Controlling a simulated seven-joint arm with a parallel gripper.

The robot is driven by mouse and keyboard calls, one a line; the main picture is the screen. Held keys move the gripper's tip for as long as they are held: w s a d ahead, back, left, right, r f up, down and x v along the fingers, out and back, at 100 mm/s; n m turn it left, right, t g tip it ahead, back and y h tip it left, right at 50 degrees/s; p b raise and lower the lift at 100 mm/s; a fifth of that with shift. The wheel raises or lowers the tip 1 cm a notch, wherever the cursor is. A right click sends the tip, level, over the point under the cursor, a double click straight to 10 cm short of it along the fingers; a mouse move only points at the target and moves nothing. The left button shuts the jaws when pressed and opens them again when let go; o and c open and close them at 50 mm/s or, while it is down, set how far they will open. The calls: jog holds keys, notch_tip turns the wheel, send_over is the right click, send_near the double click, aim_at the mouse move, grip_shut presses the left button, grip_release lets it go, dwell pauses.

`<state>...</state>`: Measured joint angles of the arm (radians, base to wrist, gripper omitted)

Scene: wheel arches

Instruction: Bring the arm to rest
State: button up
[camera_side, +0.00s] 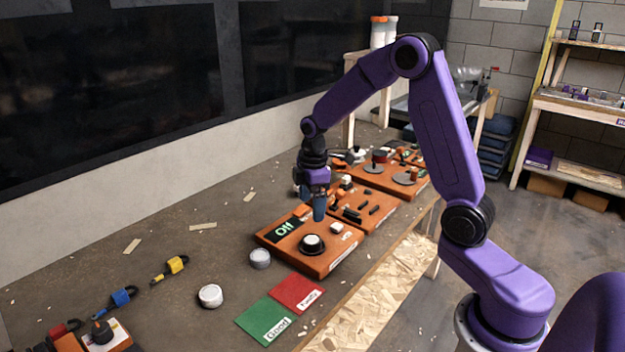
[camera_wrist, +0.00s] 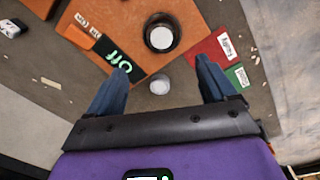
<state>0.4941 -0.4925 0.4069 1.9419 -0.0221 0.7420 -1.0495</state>
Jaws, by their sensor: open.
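My gripper (camera_side: 319,207) is above the orange board (camera_side: 318,261) with the "Off" display (camera_side: 285,230) and a round black knob with a white top (camera_side: 312,243). In the wrist view my gripper (camera_wrist: 160,85) has its two blue fingers spread wide with nothing between them in hold. A pale round puck (camera_wrist: 159,84) shows below, between the fingers, on the table. The "Off" display (camera_wrist: 121,62) and the white-topped knob (camera_wrist: 160,36) lie beyond the fingertips. My arm is raised and bent over the table.
A green card (camera_side: 264,319) and a red card (camera_side: 297,293) lie in front of the board. Pale pucks (camera_side: 210,296) (camera_side: 260,258) and padlocks in yellow (camera_side: 176,265) and blue (camera_side: 123,297) lie to the left. More orange boards (camera_side: 364,208) stand behind.

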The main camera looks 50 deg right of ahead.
notch_tip(320, 180, up, 6)
jog(key=f, duration=0.1)
jog(key=s+a+r, duration=0.3)
jog(key=s+a, duration=0.9)
jog(key=s, duration=0.3)
jog(key=s+f, duration=0.1)
jog(key=s, duration=1.5)
jog(key=shift+s+f+y, duration=0.25)
jog(key=shift+f+y, duration=0.05)
jog(key=shift+f, duration=0.1)
